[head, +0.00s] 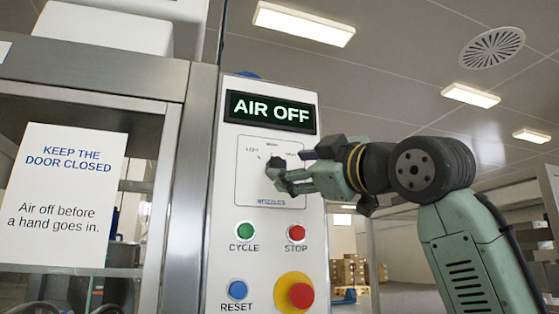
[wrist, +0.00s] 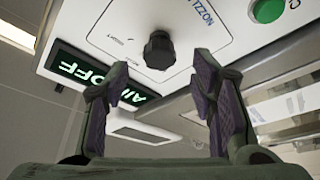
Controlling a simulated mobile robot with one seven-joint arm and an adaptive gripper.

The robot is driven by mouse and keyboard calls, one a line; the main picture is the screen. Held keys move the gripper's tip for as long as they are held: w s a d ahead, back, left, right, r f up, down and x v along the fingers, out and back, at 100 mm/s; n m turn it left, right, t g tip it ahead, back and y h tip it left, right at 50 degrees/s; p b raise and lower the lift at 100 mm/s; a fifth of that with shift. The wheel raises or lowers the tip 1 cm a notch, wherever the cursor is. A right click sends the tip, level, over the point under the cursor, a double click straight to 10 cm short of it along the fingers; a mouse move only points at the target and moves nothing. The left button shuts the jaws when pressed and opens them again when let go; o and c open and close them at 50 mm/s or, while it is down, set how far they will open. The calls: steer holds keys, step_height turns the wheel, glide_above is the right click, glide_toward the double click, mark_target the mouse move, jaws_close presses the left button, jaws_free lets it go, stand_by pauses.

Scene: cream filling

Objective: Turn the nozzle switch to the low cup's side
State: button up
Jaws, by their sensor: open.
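The nozzle switch is a black ribbed knob (wrist: 159,50) on a white plate (head: 254,181) marked NOZZLES, with small position labels LEFT and RIGHT. In the head view my gripper (head: 288,164) is at the knob and partly covers it. In the wrist view my gripper (wrist: 161,68) is open. Its two purple-padded fingers stand apart to either side of the knob, with a gap to each side. I see no contact. The way the knob points is hard to tell. No cup can be made out.
The panel display (head: 270,112) reads AIR OFF. Below the plate are the green CYCLE button (head: 245,231), red STOP button (head: 296,233), blue RESET button (head: 237,290) and a large red button on yellow (head: 300,295). A framed cabinet with a door sign (head: 62,195) stands left.

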mark_target(277, 167)
steer(key=p+x, duration=0.1)
steer(key=x, duration=0.5)
steer(key=shift+w+a+p, duration=0.1)
steer(key=shift+p, duration=0.25)
steer(key=c, duration=1.1)
steer(key=shift+c, duration=0.2)
steer(key=shift+m, duration=0.3)
steer(key=m+b, duration=0.1)
steer(key=m, duration=0.1)
steer(key=m+t+h+b, duration=0.1)
steer(key=m, duration=0.1)
steer(key=shift+a+f+t, duration=0.1)
steer(key=shift+t, duration=0.2)
steer(key=m+t+h+b, duration=0.1)
steer(key=m+h, duration=0.1)
steer(key=m, duration=0.2)
steer(key=m+t+h+b, duration=0.1)
steer(key=m, duration=0.3)
steer(key=shift+h, duration=0.4)
